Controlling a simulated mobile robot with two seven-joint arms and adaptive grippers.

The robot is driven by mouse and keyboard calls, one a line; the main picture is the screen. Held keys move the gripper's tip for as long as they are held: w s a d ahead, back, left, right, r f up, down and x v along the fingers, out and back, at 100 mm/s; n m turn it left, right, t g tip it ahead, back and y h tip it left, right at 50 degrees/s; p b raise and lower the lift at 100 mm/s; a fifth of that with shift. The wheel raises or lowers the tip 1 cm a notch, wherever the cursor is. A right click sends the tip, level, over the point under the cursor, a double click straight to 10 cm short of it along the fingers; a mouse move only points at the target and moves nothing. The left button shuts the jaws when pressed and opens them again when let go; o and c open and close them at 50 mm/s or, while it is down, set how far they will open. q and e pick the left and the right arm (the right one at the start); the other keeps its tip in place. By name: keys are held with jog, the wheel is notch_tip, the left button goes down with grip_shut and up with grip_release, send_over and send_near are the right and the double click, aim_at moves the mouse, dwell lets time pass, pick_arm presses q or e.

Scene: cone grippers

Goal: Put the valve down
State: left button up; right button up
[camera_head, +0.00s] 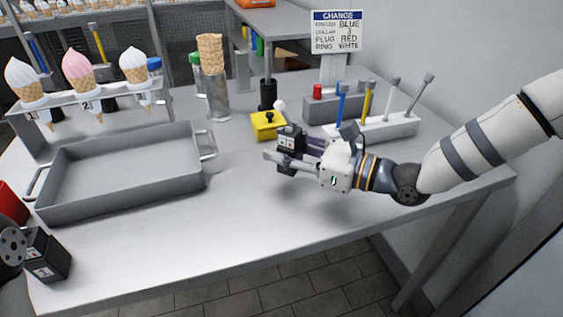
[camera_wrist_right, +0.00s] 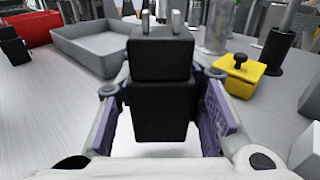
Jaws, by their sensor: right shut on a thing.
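The valve appears to be a black block (camera_head: 290,137) with a pale label on one face. In the right wrist view the block (camera_wrist_right: 162,92) stands upright, with two small prongs on top. My right gripper (camera_head: 294,150) is shut on it, one purple-padded finger against each side. I cannot tell whether the block's underside touches the table. A round grey part at the left edge of the head view seems to be my left arm's; no left fingers show.
A yellow box (camera_head: 268,124) with a black knob stands behind the gripper. A grey tray (camera_head: 128,190) is on the left. Tool racks (camera_head: 375,127) are behind right, beneath a sign. Another black block (camera_head: 46,256) is at the front left. The table's front middle is bare.

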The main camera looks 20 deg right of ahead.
pick_arm(q)
jog(key=shift+s+f+b, duration=0.3)
jog(key=shift+s+f, duration=0.1)
jog(key=shift+f, duration=0.05)
pick_arm(e)
notch_tip(320, 180, down, 3)
jog(key=shift+w+f, duration=0.15)
jog(key=shift+f, duration=0.05)
jog(key=shift+f, duration=0.15)
jog(key=o, duration=1.2)
jog(key=shift+r, duration=0.3)
jog(key=p+v, duration=0.2)
jog(key=v, duration=0.9)
jog(key=shift+w+r, duration=0.1)
jog(key=shift+r, duration=0.1)
jog(key=shift+s+d+f, duration=0.15)
jog(key=shift+s+d, duration=0.25)
pick_arm(q)
jog(key=shift+w+r+t, duration=0.3)
jog(key=shift+w+r, duration=0.85)
jog(key=shift+r, duration=0.05)
